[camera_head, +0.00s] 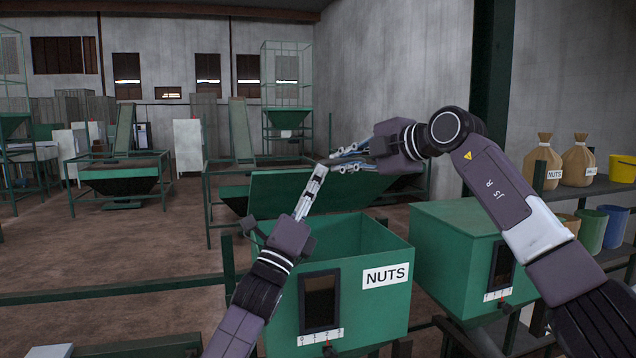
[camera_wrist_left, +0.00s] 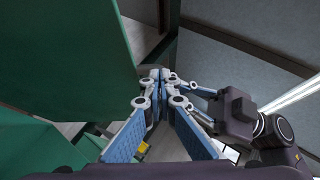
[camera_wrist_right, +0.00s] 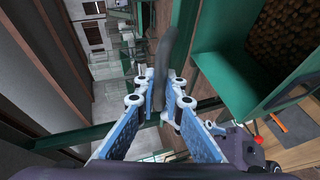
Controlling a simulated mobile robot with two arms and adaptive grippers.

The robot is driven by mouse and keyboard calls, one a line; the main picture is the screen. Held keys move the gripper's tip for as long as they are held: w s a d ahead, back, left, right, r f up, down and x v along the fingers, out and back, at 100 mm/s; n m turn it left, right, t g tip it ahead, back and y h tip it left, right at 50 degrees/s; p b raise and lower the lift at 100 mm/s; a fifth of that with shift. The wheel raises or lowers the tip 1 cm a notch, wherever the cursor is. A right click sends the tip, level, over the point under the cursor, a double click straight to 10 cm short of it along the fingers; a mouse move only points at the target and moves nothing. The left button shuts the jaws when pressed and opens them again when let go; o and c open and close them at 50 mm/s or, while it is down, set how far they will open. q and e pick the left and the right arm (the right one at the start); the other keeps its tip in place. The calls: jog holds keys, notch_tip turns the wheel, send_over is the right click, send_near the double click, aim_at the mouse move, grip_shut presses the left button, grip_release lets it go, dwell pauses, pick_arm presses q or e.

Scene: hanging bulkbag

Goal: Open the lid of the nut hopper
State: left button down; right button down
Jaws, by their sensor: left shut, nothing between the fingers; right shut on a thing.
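The green nut hopper (camera_head: 375,325) with a NUTS label stands at the front centre, its top open. Its green lid (camera_head: 300,193) stands raised, tilted up at the hopper's far side. My right gripper (camera_head: 333,163) is at the lid's upper edge, shut on a dark curved bar (camera_wrist_right: 170,45) that looks like the lid handle. My left gripper (camera_head: 321,168) is shut and empty, its tips in front of the lid's upper edge, close to the right gripper. Its closed fingers show in the left wrist view (camera_wrist_left: 163,72). Exact contact between the left tips and the lid is unclear.
A second green hopper (camera_head: 455,250) with its top covered stands right of the nut hopper, partly behind my right arm. A shelf at the right holds sacks (camera_head: 577,160) and buckets (camera_head: 615,227). A green rail (camera_head: 130,291) runs left of the hopper.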

jog(key=shift+a+f, duration=0.1)
jog(key=shift+a, duration=0.15)
pick_arm(q)
jog(key=shift+w+a+r+y, duration=0.3)
jog(key=shift+w+a+r, duration=0.15)
jog(key=shift+a+r, duration=0.15)
pick_arm(e)
jog(key=shift+a+f, duration=0.15)
jog(key=shift+f, duration=0.05)
pick_arm(q)
jog(key=shift+r, duration=0.1)
pick_arm(e)
jog(key=c, duration=2.5)
grip_release()
jog(key=o, duration=0.5)
jog(key=shift+s+d, duration=0.15)
jog(key=shift+d, duration=0.2)
pick_arm(q)
jog(key=shift+s+d+r, duration=0.15)
jog(key=shift+s+d, duration=0.1)
jog(key=shift+d, duration=0.2)
jog(key=shift+s, duration=0.1)
pick_arm(e)
jog(key=shift+d+r, duration=0.1)
